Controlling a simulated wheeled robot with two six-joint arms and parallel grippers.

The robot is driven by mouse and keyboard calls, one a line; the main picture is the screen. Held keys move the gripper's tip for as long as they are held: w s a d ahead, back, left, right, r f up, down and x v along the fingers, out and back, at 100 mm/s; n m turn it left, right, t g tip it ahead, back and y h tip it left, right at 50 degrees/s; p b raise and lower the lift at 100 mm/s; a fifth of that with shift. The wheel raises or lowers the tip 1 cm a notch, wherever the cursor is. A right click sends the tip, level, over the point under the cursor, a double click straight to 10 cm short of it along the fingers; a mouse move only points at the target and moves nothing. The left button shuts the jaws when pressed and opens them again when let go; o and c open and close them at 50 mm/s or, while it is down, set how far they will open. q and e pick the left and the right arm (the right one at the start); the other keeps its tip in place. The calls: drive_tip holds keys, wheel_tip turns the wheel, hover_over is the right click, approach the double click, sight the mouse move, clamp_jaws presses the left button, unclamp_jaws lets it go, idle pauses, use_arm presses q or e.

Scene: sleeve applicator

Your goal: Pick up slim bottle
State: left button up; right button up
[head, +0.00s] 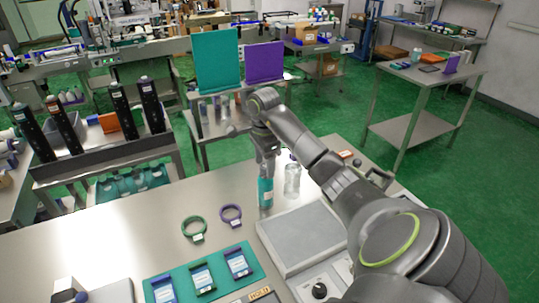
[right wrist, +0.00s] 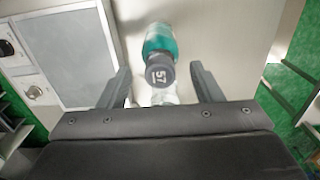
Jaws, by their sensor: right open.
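A slim bottle with a teal body (head: 265,192) stands upright on the steel table in the head view. My right gripper (head: 267,158) is directly above it and hides its top. In the right wrist view the bottle's teal body (right wrist: 160,42) and its dark cap (right wrist: 160,75), marked 57, show between the two open fingers of my right gripper (right wrist: 160,82). I see no finger touching it. A clear bottle (head: 292,180) stands just right of the teal one; a pale, clear shape shows partly behind the cap in the wrist view. My left gripper is not in view.
A grey flat-topped device (head: 302,238) with a knob lies right of the bottle. A green ring (head: 194,228) and a purple ring (head: 231,215) lie to its left. A teal mat (head: 188,290) with several labelled pieces is in front. The table's left part is largely clear.

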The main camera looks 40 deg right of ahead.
sight(265, 186)
drive_tip(key=f, duration=0.1)
drive_tip(key=f+b, duration=0.1)
drive_tip(key=shift+d+f, duration=0.2)
drive_tip(key=shift+f, duration=0.15)
drive_tip(key=shift+a+r, duration=0.1)
drive_tip(key=shift+c, duration=1)
clamp_jaws()
